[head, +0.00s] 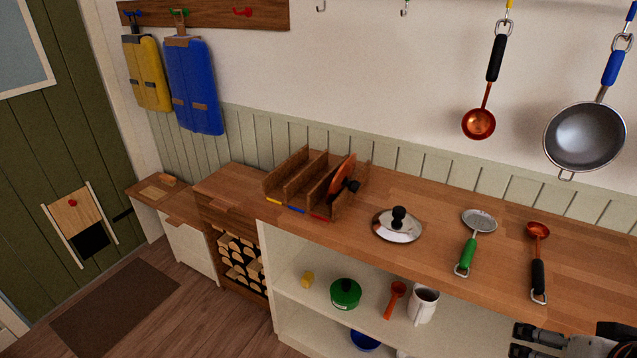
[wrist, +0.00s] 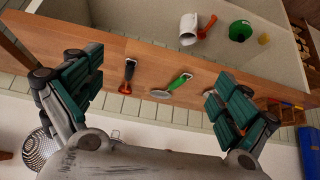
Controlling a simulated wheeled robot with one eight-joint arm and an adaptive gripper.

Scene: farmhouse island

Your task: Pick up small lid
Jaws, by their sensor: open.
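A silver lid (head: 398,228) with a black knob lies flat on the wooden counter, knob up. A copper-coloured lid (head: 343,172) with a black knob stands on edge in the wooden rack (head: 290,187) to its left. The pictures do not settle which one is called small. My gripper (head: 522,341) is at the lower right of the head view, partly cut off, right of the silver lid and apart from it. In the wrist view my gripper (wrist: 155,85) is open with nothing between its fingers. Neither lid shows clearly there; the right finger covers part of the counter.
A green-handled strainer (head: 469,256) and a black-handled copper ladle (head: 538,260) lie on the counter between the silver lid and my gripper. The shelf below holds a green pot (head: 345,294) and a white jug (head: 423,305).

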